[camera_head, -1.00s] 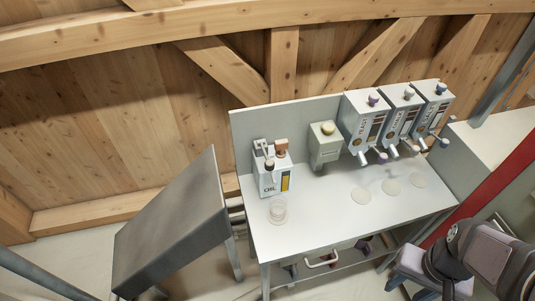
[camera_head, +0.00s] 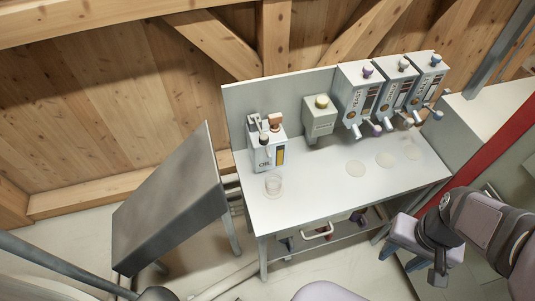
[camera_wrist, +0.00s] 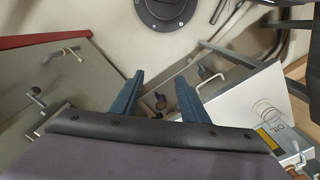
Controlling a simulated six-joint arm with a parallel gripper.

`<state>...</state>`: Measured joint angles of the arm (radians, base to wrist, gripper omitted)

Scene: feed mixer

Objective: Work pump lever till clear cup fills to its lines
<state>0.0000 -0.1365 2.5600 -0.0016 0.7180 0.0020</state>
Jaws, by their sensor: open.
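The clear cup (camera_head: 273,184) stands on the white bench in front of the pump box (camera_head: 268,156), a white box with an oil label and a yellow patch. Dark and brown lever parts (camera_head: 264,124) sit on top of the box. The cup looks empty; its lines are too small to see. My gripper (camera_head: 412,264) is open and empty, to the right of the bench front and far from the pump. In the wrist view its two blue fingers (camera_wrist: 160,98) are spread. There the cup (camera_wrist: 268,110) and pump box (camera_wrist: 284,141) lie at the right.
Pale discs (camera_head: 385,160) lie below the dispensers. A grey slanted panel (camera_head: 170,205) stands left. A red post (camera_head: 490,145) rises at right.

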